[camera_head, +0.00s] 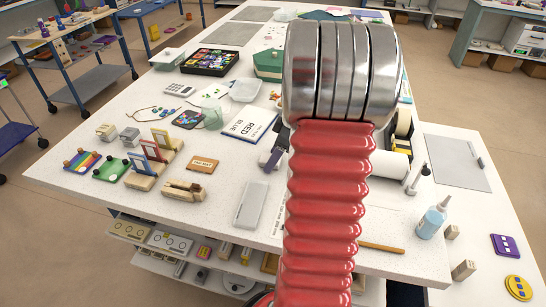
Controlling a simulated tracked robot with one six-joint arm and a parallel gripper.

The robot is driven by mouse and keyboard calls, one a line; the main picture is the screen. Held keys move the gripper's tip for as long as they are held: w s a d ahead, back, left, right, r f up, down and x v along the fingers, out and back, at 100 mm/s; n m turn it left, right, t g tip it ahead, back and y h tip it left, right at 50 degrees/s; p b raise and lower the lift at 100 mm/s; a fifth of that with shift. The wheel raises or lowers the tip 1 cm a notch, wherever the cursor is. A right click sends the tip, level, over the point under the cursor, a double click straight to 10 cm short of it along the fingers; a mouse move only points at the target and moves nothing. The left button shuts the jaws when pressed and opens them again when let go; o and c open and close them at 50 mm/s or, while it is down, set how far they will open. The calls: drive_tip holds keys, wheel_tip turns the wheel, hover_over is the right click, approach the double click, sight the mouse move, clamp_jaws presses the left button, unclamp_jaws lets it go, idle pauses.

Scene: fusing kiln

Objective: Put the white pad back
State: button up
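A flat, pale grey-white rectangular pad (251,204) lies on the speckled white worktop (215,222), near its front edge and left of my arm. It looks like the white pad, but I cannot be sure. My red ribbed arm with metal rings fills the middle of the view and hides the worktop behind it. A small grey and dark piece (272,158) juts out at the arm's left side. It may be part of my gripper, but the fingers and anything between them are hidden.
Wooden stands with coloured frames (153,153), a "RED BLUE" sheet (247,126) and a dark tray of coloured pieces (209,62) are left of my arm. Bare worktop lies around the pad.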

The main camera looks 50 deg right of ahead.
drive_tip(key=v, duration=1.2)
idle(0.6)
drive_tip(key=w+a+r+m+h, duration=0.1)
drive_tip(key=a+r, duration=0.1)
drive_tip(key=a, duration=0.8)
drive_tip(key=w+a+r+m, duration=0.1)
drive_tip(key=a+r, duration=0.2)
drive_tip(key=a, duration=0.7)
drive_tip(key=s+a+m, duration=0.1)
drive_tip(key=s+a, duration=0.1)
drive_tip(key=a, duration=0.4)
drive_tip(key=s+a+f+m+t, duration=0.1)
drive_tip(key=s+a, duration=0.2)
drive_tip(key=a, duration=0.2)
drive_tip(key=s+a+m+h, duration=0.1)
drive_tip(key=s+a, duration=0.2)
drive_tip(key=a, duration=0.3)
drive_tip(key=shift+s+a+f+t, duration=0.15)
drive_tip(key=shift+a+f+t, duration=0.05)
drive_tip(key=shift+a+t, duration=0.1)
